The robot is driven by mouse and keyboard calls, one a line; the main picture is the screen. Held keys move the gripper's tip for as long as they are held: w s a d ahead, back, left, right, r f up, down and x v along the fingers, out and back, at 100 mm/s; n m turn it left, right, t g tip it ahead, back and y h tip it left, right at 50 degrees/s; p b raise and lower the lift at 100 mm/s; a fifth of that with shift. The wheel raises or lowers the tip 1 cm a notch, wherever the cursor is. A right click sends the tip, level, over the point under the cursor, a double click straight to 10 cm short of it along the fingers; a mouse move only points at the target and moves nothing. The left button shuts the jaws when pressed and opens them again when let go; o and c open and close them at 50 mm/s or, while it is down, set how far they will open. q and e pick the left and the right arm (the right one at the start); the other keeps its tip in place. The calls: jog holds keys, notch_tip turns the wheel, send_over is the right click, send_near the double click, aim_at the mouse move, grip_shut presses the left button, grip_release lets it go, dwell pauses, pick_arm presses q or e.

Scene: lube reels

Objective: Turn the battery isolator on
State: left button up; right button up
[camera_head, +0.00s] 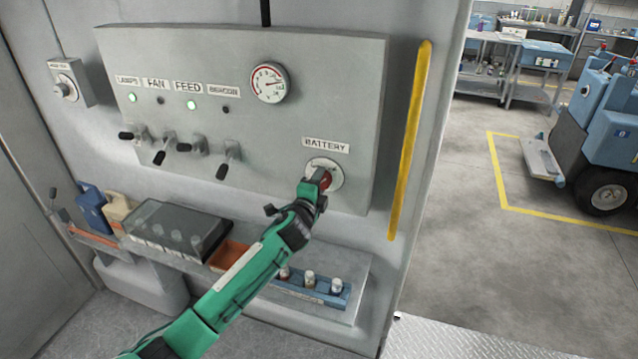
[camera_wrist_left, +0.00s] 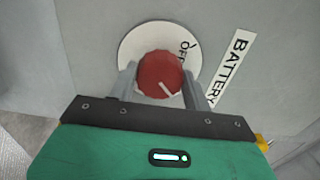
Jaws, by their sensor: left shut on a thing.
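The battery isolator is a red round knob (camera_wrist_left: 160,73) on a white disc (camera_wrist_left: 133,43), under a BATTERY label (camera_head: 326,145) on the grey panel. A white pointer line shows on the knob, and "OFF" lettering shows on the disc near its upper right in the left wrist view. My left gripper (camera_head: 322,181) is shut on the red knob, with one finger on each side of it in the left wrist view (camera_wrist_left: 160,88). In the head view the gripper hides part of the knob. My right gripper is not in view.
Several toggle levers (camera_head: 197,145) and a gauge (camera_head: 269,83) are on the panel. A yellow handrail (camera_head: 409,140) stands right of it. Below, a shelf (camera_head: 347,312) carries a clear-lidded box (camera_head: 176,229), an orange tray (camera_head: 229,254) and a blue rack (camera_head: 318,294).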

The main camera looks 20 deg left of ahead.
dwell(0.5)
pick_arm(q)
jog(key=o, duration=1)
jog(key=s+b, duration=0.2)
jog(key=s, duration=0.5)
jog(key=s+b, duration=0.2)
jog(key=s, duration=0.4)
jog(key=shift+s+a, duration=0.2)
jog(key=shift+s, duration=0.15)
